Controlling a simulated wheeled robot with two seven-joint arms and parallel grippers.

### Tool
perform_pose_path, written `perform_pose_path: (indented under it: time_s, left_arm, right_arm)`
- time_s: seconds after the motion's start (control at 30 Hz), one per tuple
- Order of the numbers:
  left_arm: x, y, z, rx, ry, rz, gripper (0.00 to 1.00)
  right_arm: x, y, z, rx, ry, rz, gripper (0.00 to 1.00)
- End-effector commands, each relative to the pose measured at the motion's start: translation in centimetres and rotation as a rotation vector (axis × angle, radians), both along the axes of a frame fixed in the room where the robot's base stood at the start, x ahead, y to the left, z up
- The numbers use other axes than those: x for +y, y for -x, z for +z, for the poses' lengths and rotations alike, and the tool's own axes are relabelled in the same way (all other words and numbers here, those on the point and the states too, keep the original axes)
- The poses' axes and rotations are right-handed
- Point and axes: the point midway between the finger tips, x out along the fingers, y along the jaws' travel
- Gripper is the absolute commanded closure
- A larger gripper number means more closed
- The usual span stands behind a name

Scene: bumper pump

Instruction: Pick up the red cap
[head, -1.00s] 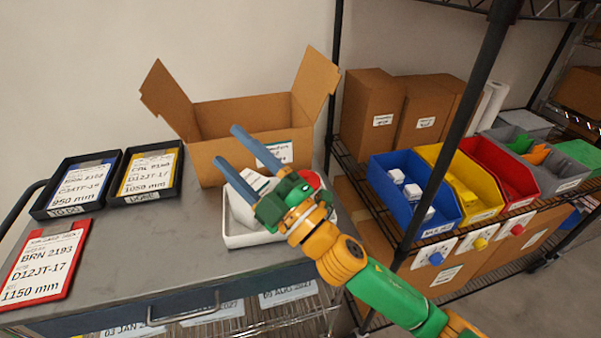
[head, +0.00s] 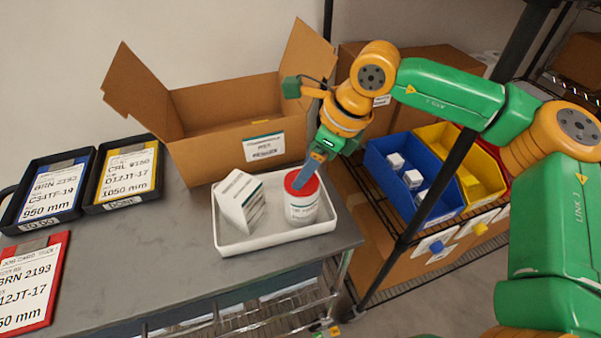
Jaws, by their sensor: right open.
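A white jar (head: 302,207) with a red cap (head: 299,184) stands upright in the right part of a white tray (head: 275,244) on the grey table. My right gripper (head: 306,172) points down at the red cap, with a blue finger in front of the cap's right part. It is open; I cannot tell whether a finger touches the cap. The second finger is mostly hidden. A white box (head: 240,201) leans tilted in the tray, left of the jar. My left gripper is not in view.
An open cardboard box (head: 225,115) stands behind the tray. Job card trays (head: 125,172) and a red card holder (head: 30,285) lie at left. A rack with blue (head: 415,185) and yellow bins stands at right. The table's middle is clear.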

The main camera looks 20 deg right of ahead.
Motion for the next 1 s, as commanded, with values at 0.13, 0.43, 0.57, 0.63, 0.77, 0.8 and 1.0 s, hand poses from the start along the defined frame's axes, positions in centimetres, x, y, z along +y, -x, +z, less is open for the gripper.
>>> perform_pose_path:
  time_s: [0.13,0.43,0.57,0.63,0.77,0.8,1.0]
  left_arm:
    - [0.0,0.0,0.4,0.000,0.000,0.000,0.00]
    - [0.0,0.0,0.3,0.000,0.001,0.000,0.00]
    - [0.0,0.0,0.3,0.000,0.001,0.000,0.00]
    - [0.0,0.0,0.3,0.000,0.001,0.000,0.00]
    - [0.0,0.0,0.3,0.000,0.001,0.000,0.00]
    - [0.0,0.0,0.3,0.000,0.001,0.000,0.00]
    - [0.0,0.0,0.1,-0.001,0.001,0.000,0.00]
  right_arm:
    - [0.5,-0.3,-1.2,0.000,-0.001,0.003,0.36]
    - [0.5,-0.3,-1.2,-0.001,-0.003,0.003,0.72]
    - [0.5,-0.3,-1.2,-0.001,-0.003,0.003,1.00]
    - [0.5,-0.3,-1.2,-0.001,-0.003,0.003,1.00]
    - [0.5,-0.3,-1.2,-0.001,-0.003,0.003,1.00]
    - [0.5,-0.3,-1.2,-0.001,-0.003,0.003,1.00]
    - [0.5,-0.4,0.3,-0.005,-0.004,0.001,1.00]
